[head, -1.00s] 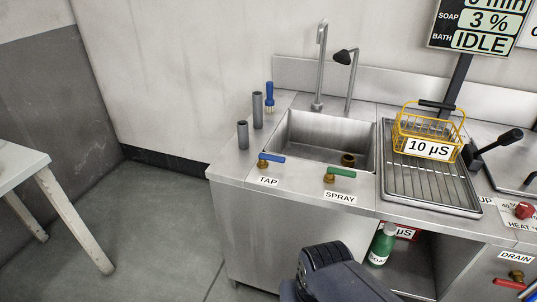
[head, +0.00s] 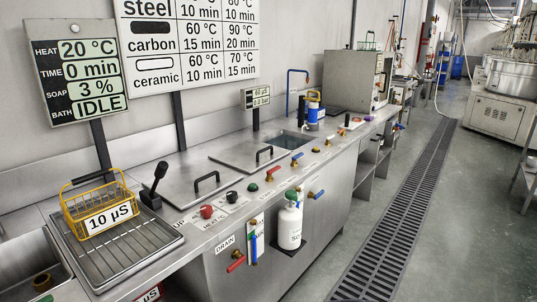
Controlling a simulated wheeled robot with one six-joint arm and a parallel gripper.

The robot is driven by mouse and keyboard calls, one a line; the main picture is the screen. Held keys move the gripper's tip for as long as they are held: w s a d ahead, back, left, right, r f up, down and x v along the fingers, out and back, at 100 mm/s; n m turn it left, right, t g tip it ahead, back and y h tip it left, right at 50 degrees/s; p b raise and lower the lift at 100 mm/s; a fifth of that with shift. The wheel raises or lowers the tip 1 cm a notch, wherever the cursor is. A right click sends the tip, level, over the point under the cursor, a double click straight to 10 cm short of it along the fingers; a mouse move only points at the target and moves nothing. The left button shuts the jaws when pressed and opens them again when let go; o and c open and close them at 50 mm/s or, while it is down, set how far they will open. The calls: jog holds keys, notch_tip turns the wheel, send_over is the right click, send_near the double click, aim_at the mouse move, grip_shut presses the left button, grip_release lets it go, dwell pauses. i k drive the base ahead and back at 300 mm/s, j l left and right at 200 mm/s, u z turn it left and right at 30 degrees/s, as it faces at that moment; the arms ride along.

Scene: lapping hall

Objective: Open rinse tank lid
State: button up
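Two flat steel lids with black bar handles lie in the long steel counter in the head view. The nearer lid (head: 182,178) lies flat beside a black lever. The farther lid (head: 243,151) also lies flat, and an open basin (head: 293,143) with what looks like water shows just beyond it. I cannot read a label saying which lid belongs to the rinse tank. My gripper is not in view.
A yellow basket (head: 100,208) marked 10 µS stands on the ribbed drainer at near left. A black lever (head: 154,185) rises beside it. Knobs, valves and a white bottle (head: 289,222) line the counter front. The floor around the drain grate (head: 405,215) looks clear.

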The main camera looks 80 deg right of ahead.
aim_at(249, 156)
jog(key=z, duration=2.45)
